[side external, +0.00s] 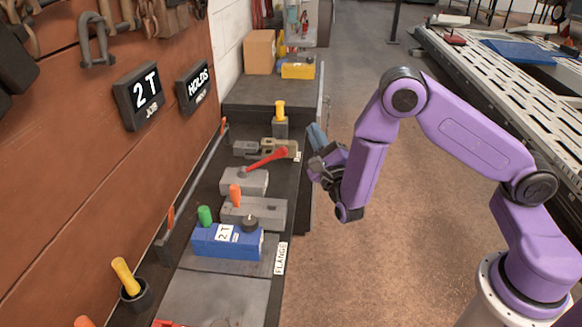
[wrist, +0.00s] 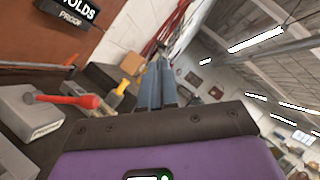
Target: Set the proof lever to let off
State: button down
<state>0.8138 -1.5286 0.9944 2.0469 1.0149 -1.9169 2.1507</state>
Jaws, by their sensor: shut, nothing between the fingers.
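The proof lever, a red lever (side external: 266,159), sits on a grey block (side external: 243,183) on the bench. It pivots at its left end and points right and slightly up in the side view. In the wrist view the red lever (wrist: 72,100) runs right from a dark pivot on the grey block (wrist: 22,122), and the label on the block is too small to read. My gripper (side external: 317,136) is shut and empty, to the right of the lever and clear of it. Its blue-grey fingers (wrist: 158,86) lie together in the wrist view. A wall sign (side external: 194,87) reads HOLDS PROOF.
A blue box (side external: 226,243) marked 2T, with a green knob and black dial, stands nearer the camera. A grey block with an orange peg (side external: 235,195) lies between. A yellow-handled piece (side external: 280,116) stands beyond the lever. Open floor (side external: 350,270) lies right of the bench.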

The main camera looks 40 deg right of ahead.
notch_tip(320, 180, down, 23)
dwell(0.4)
jog(key=a+r+x, duration=0.1)
jog(key=a+x, duration=0.1)
jog(key=x, duration=1.1)
jog(key=shift+a+r, duration=0.2)
jog(key=shift+r, duration=0.05)
jog(key=shift+r, duration=0.1)
